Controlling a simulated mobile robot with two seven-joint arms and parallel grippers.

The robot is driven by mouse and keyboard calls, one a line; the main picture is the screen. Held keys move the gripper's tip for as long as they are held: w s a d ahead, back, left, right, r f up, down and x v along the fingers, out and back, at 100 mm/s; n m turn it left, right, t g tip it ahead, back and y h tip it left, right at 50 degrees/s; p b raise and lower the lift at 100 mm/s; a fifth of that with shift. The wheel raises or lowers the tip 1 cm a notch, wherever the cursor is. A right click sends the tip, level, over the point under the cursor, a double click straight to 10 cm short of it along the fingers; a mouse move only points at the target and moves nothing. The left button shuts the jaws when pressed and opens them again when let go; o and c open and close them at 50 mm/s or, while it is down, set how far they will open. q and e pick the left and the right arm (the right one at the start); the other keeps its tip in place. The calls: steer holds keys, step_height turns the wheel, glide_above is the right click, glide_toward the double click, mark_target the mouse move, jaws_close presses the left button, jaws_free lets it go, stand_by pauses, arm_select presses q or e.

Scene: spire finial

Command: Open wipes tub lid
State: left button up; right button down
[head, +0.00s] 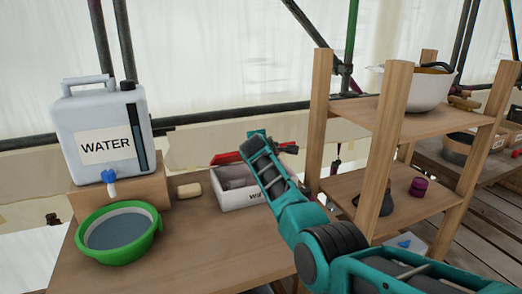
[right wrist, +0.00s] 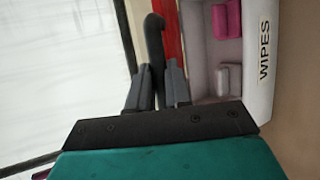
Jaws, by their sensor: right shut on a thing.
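The white wipes tub (head: 245,197) stands on the wooden table with its label partly hidden by my right arm. Its red lid (head: 226,158) is raised along the back edge, and the tub's inside shows. In the right wrist view the tub (right wrist: 258,95) holds pink and pale items, and the red lid (right wrist: 168,35) shows as a narrow strip beside the opening. My right gripper (right wrist: 155,75) is shut on the black hooked handle (right wrist: 155,38) beside the red lid. In the head view its fingertips are hard to make out. My left gripper is not in view.
A water container (head: 103,135) stands on a wooden block at the left, with a green basin (head: 118,232) before it. A pale soap bar (head: 189,190) lies left of the tub. A wooden shelf (head: 388,150) stands close at the right.

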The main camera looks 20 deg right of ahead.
steer(key=shift+r, duration=0.1)
steer(key=c, duration=1.1)
jaws_free()
steer(key=shift+o, duration=0.2)
steer(key=p+v, duration=0.1)
steer(key=v, duration=1.1)
steer(key=shift+s+r, duration=0.2)
steer(key=shift+s, duration=0.15)
steer(key=shift+a, duration=0.15)
